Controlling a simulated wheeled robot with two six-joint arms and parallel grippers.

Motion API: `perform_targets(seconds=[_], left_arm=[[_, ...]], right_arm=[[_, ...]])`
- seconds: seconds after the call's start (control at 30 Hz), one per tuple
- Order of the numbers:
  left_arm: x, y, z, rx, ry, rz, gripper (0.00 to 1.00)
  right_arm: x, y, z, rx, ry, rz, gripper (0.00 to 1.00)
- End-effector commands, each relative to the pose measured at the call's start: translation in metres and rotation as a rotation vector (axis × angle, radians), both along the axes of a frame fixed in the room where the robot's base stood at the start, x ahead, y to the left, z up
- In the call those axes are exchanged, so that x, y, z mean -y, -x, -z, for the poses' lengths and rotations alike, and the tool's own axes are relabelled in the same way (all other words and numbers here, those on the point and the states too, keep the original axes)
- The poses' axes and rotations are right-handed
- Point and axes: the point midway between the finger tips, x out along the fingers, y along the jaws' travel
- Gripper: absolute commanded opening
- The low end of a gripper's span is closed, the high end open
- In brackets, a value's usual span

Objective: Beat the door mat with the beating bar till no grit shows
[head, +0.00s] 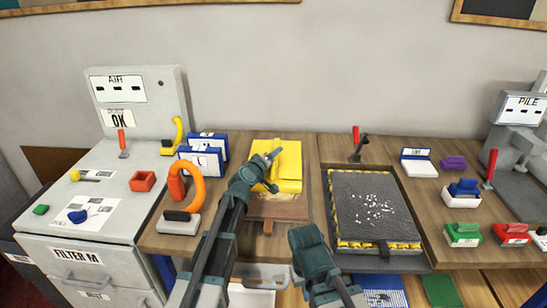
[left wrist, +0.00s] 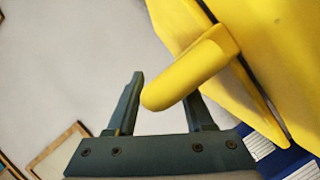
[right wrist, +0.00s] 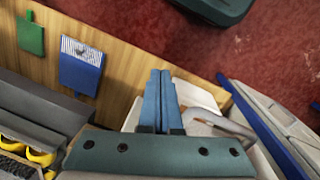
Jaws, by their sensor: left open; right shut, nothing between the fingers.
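The door mat (head: 365,190) is dark grey, with white grit scattered over its middle. It lies in a tray with a yellow-and-black striped edge (head: 345,244). A yellow piece with a rounded handle (head: 290,160) stands on a brown board to its left; it may be the beating bar. My left gripper (head: 272,172) is open at this piece. In the left wrist view the yellow handle (left wrist: 185,75) reaches across the space between the open fingers. My right gripper (right wrist: 160,80) is shut and empty, near the table's front edge left of the mat; the head view hides its fingertips.
A grey cabinet (head: 75,205) stands at the left. An orange curved handle (head: 192,180) and blue-and-white boxes (head: 205,160) are near my left arm. A red-handled lever (head: 357,150) is behind the mat. Small coloured blocks and brushes (head: 463,234) lie at the right.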

Motion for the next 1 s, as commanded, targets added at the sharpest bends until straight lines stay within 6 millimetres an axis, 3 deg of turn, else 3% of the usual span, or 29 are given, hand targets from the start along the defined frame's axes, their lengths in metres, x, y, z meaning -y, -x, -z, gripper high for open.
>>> perform_targets(seconds=[0.07, 0.3, 0.37, 1.0], left_arm=[[0.0000, 0.0001, 0.0000, 0.000, 0.000, 0.000, 0.50], [-0.0002, 0.0003, 0.0000, 0.000, 0.000, 0.000, 0.07], [-0.0002, 0.0003, 0.0000, 0.000, 0.000, 0.000, 0.00], [-0.0004, 0.0003, 0.0001, 0.000, 0.000, 0.000, 0.00]], right_arm=[[0.0000, 0.0000, 0.0000, 0.000, 0.000, 0.000, 0.00], [0.0000, 0.0000, 0.0000, 0.000, 0.000, 0.000, 0.00], [0.0000, 0.0000, 0.0000, 0.000, 0.000, 0.000, 0.00], [0.0000, 0.0000, 0.0000, 0.000, 0.000, 0.000, 0.00]])
